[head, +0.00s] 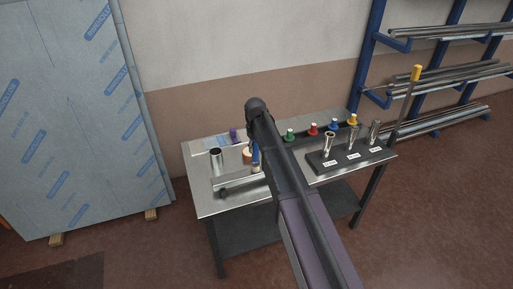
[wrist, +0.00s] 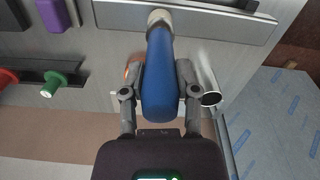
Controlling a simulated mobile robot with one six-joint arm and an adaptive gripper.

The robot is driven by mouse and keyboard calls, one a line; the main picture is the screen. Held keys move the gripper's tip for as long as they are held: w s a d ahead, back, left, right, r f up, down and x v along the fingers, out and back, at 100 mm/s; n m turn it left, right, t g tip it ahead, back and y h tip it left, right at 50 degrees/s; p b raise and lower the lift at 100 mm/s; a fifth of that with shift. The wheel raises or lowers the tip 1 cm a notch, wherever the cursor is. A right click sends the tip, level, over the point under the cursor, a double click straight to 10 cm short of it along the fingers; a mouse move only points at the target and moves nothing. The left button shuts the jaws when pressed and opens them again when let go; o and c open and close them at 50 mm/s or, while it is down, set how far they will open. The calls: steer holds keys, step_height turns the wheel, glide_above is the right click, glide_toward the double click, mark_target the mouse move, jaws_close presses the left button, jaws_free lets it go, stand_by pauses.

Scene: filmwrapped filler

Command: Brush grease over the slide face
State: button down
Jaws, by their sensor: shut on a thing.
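My gripper (wrist: 156,72) is shut on a brush with a blue handle (wrist: 157,88). The brush's pale ferrule and tip (wrist: 159,17) point away from my gripper and overlap the edge of a long metal slide piece (wrist: 205,18); I cannot tell whether they touch. In the head view the blue handle (head: 255,154) shows beside my arm, tip down. The metal slide piece (head: 240,187) lies near the table's front edge, its right end behind my arm. My fingers are hidden by the arm there.
A metal cup (head: 216,158) and an orange-brown round thing (head: 247,156) stand close to the brush. Coloured knobs (head: 312,129) and a black block with metal tubes (head: 350,159) are right. A film-wrapped sheet (head: 70,110) leans left.

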steer(key=shift+s+a, duration=0.25)
steer(key=shift+a, duration=0.5)
steer(key=shift+s+a, duration=0.25)
steer(key=shift+a, duration=0.45)
steer(key=shift+s+a+f, duration=0.1)
steer(key=shift+s+a, duration=0.15)
steer(key=shift+a, duration=0.55)
steer(key=shift+s+a, duration=0.25)
steer(key=shift+a, duration=0.6)
steer(key=shift+s+a, duration=0.25)
steer(key=shift+a, duration=0.45)
steer(key=shift+s+a, duration=0.2)
steer(key=shift+a, duration=0.5)
steer(key=shift+s+a, duration=0.25)
steer(key=shift+a, duration=0.5)
steer(key=shift+s+a, duration=0.25)
steer(key=shift+a, duration=0.5)
steer(key=shift+d, duration=0.1)
